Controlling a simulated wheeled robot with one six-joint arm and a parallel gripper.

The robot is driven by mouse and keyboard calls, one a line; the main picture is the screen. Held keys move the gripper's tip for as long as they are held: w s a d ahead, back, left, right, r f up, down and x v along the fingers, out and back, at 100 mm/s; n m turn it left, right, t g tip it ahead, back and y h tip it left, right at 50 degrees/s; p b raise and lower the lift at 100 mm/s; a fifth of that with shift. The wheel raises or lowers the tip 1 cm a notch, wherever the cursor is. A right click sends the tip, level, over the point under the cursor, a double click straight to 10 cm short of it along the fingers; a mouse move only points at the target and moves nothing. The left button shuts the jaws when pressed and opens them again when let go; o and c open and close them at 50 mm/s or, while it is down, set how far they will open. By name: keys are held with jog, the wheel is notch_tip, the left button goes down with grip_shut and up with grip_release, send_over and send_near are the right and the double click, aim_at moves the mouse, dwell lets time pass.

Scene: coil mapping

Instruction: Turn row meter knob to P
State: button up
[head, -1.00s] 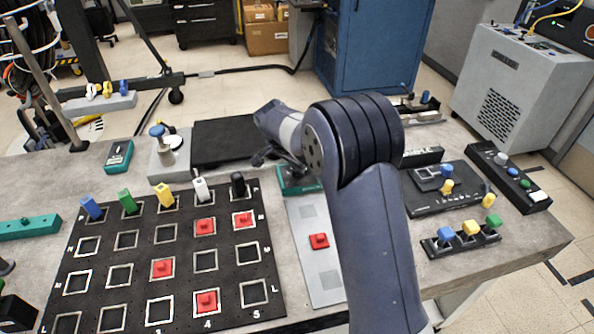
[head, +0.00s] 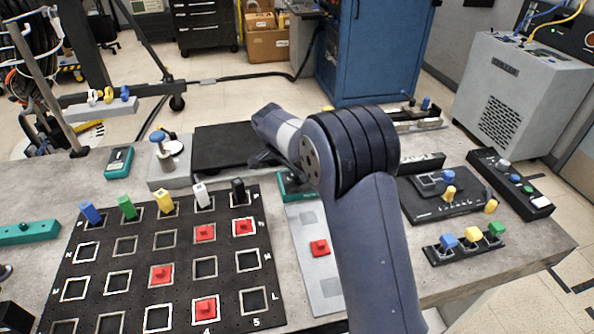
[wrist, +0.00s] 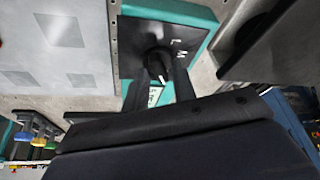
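The row meter is a teal box with a dark face and a black knob. In the head view its teal edge (head: 283,184) shows beside my arm, which hides its dial. In the wrist view the knob (wrist: 158,62) sits on the dark face (wrist: 135,45), with the letters L and M beside it; I cannot make out P. A white mark shows at the knob's lower end. My gripper (wrist: 160,85) has its two dark fingers apart, one on each side of the knob's lower end. I cannot see contact. In the head view my gripper (head: 262,159) is partly hidden.
A black grid board (head: 130,243) with red pieces and coloured pegs lies at left. A grey strip (head: 322,285) with one red piece lies before the meter. A black slab (head: 222,147) is behind. Black control boxes (head: 440,208) stand at right.

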jog(key=shift+o, duration=0.7)
jog(key=v, duration=1)
jog(key=shift+s+r, duration=0.15)
jog(key=shift+r, duration=0.2)
jog(key=shift+a, duration=0.1)
jog(key=x, duration=1)
jog(key=shift+f, duration=0.3)
jog(key=shift+n, duration=0.3)
jog(key=shift+f, duration=0.1)
